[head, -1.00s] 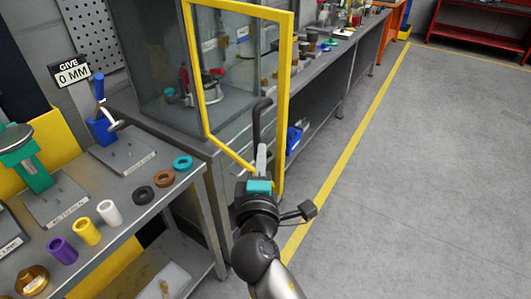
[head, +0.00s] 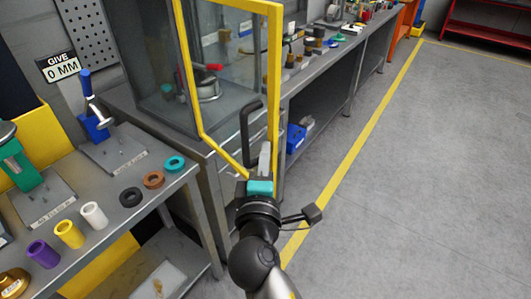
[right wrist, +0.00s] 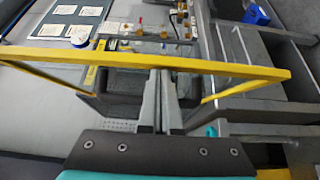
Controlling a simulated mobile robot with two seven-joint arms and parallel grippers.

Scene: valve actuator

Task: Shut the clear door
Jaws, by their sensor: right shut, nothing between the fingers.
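The clear door (head: 230,75) has a yellow frame and stands ajar at the front of the grey cabinet. A dark handle (head: 246,120) sits on the door's right part. My right gripper (head: 265,155) is shut and empty, just below and right of the handle, close to the frame's lower right corner. I cannot tell whether it touches the door. In the right wrist view the shut fingers (right wrist: 160,80) overlap the door's yellow frame (right wrist: 225,68). Inside the cabinet a device with a red lever (head: 207,80) shows through the pane. My left gripper is out of view.
A long bench (head: 330,65) with small parts runs back behind the door. A blue bin (head: 295,138) sits below it. The floor (head: 420,180) at the right is clear.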

